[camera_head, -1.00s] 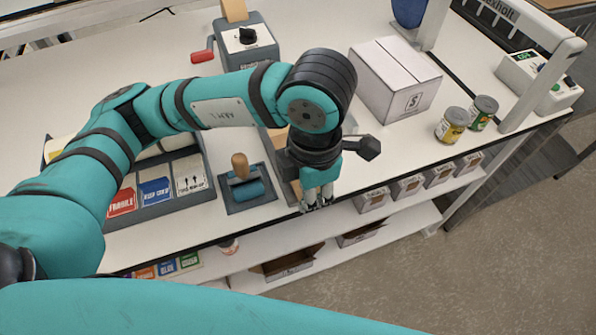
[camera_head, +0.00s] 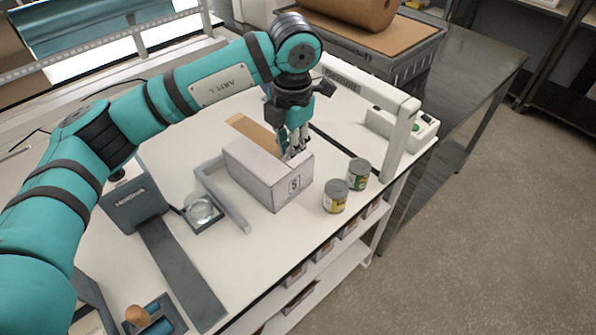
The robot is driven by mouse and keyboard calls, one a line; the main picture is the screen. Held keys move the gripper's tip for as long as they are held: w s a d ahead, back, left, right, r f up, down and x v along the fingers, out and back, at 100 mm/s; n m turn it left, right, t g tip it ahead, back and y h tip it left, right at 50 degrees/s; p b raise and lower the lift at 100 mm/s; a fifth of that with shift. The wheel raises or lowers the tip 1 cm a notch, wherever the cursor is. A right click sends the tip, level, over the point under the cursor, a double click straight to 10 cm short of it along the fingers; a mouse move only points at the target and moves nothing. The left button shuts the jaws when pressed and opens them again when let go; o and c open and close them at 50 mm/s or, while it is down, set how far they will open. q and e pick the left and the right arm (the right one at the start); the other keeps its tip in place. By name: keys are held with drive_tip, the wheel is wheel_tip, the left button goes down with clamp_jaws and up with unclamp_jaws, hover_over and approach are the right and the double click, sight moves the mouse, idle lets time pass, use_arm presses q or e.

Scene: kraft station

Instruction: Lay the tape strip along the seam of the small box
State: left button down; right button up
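The small box (camera_head: 256,172) is a closed white carton with an "S" mark on its front end, on the white bench in the head view. The tan tape strip (camera_head: 252,131) runs along the far part of the box top, and its left end reaches past the box's back edge. My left gripper (camera_head: 293,154) is low at the right side of the box top, its fingers close together on the strip's near end. The fingers hide that end and part of the top seam. I cannot tell whether the strip touches the box. My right gripper is out of view.
Two cans, one yellow-labelled (camera_head: 335,198) and one green-labelled (camera_head: 357,175), stand right of the box near the bench edge. A grey L-shaped guide (camera_head: 229,201) lies at its left. A white frame post (camera_head: 400,143) rises at the right.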

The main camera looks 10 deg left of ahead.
use_arm(q)
drive_tip(key=shift+w+r, duration=0.35)
drive_tip(key=shift+w, duration=0.35)
drive_tip(key=shift+w+d+f, duration=0.1)
drive_tip(key=shift+w+d, duration=0.05)
drive_tip(key=shift+w, duration=0.15)
drive_tip(key=shift+s+f+b, duration=0.25)
drive_tip(key=shift+f+b, duration=0.05)
drive_tip(key=shift+f, duration=0.4)
drive_tip(key=shift+w+f+b, duration=0.1)
drive_tip(key=shift+f+b, duration=0.7)
drive_tip(key=shift+f, duration=1.45)
drive_tip(key=shift+r, duration=0.25)
drive_tip(key=shift+f+b, duration=0.65)
drive_tip(key=shift+b, duration=0.15)
drive_tip(key=c, duration=2)
unclamp_jaws()
